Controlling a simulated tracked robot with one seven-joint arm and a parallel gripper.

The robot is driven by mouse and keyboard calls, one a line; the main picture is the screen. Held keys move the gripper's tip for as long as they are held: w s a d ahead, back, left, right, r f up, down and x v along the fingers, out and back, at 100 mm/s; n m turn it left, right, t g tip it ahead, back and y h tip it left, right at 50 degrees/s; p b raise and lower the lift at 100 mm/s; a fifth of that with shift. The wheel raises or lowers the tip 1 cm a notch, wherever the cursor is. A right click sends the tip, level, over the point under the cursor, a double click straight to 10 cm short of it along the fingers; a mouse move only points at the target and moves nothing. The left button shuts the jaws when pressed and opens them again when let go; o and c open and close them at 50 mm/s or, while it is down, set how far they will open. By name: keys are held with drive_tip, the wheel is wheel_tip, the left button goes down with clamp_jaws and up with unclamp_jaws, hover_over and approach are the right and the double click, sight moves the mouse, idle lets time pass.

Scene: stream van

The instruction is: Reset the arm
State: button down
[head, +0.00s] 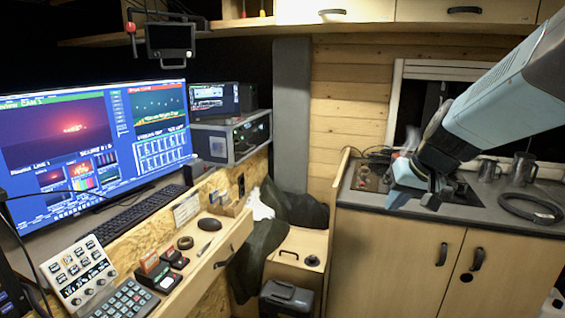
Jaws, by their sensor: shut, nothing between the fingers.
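My arm (515,95) reaches in from the upper right and slants down to the left. My gripper (413,197) is at its lower end, over the grey counter (450,209) by the window. It is shut and holds nothing. It hides part of the hob and the counter behind it. I cannot tell whether its fingertips touch the counter.
Two metal mugs (523,168) and a coiled black cable (530,208) are right of my gripper. At left, a desk holds a large monitor (95,140), keyboard (130,212) and control panel (78,272). A jacket (258,250) lies over the bench.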

drive_tip(key=s+a+r+h, duration=0.1)
drive_tip(key=s+r, duration=0.3)
drive_tip(key=s, duration=0.9)
drive_tip(key=shift+s+n+h, duration=0.15)
drive_tip(key=shift+n+h, duration=0.15)
drive_tip(key=shift+h, duration=0.4)
